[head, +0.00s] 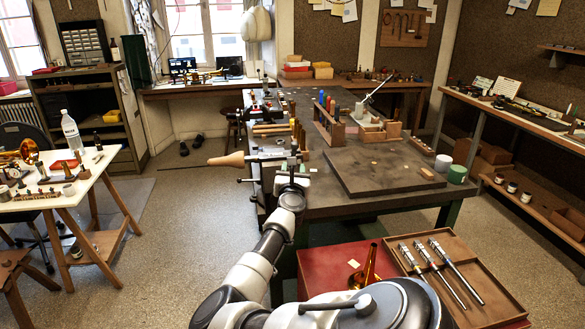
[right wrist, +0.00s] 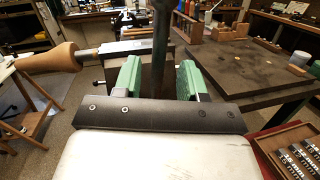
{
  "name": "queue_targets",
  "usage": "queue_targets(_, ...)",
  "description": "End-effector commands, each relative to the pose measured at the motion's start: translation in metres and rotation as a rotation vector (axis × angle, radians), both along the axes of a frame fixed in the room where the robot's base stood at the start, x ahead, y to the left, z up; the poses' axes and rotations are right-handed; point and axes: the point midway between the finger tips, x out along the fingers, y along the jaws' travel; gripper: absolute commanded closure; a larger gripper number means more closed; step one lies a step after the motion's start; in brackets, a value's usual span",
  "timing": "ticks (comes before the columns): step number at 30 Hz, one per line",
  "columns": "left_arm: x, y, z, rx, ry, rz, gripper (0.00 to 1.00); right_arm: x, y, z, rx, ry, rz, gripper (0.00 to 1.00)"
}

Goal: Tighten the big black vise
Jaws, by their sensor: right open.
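The black vise (right wrist: 152,78) is at the near edge of the workbench, directly ahead of my right gripper (right wrist: 160,84) in the right wrist view. A dark upright bar (right wrist: 161,35) stands between the two green-padded fingers. The fingers are apart, one each side of the bar; I cannot tell whether either touches it. In the head view my right gripper (head: 291,181) reaches the vise from the front and partly hides it. A wooden-handled tool (head: 228,159) lies level at the vise, its handle pointing left. My left gripper is not in view.
A dark board (head: 375,170) lies on the bench right of the vise. A red-topped surface with a wooden tray (head: 497,306) of metal parts is in front. A white table (head: 75,190) stands at left. Open floor (head: 170,240) lies between.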

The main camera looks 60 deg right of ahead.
Motion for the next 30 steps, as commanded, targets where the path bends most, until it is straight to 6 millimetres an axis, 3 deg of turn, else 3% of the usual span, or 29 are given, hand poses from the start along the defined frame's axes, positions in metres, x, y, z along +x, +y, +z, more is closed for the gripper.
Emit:
queue_targets(6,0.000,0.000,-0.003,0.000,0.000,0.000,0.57,-0.019,0.038,-0.008,0.002,0.000,0.000,0.59)
queue_targets(12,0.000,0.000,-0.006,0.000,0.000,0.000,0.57,-0.028,0.055,-0.010,0.002,0.000,0.000,0.59)
queue_targets(30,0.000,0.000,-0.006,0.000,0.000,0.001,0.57,-0.029,0.057,-0.010,0.001,-0.001,-0.001,0.59)
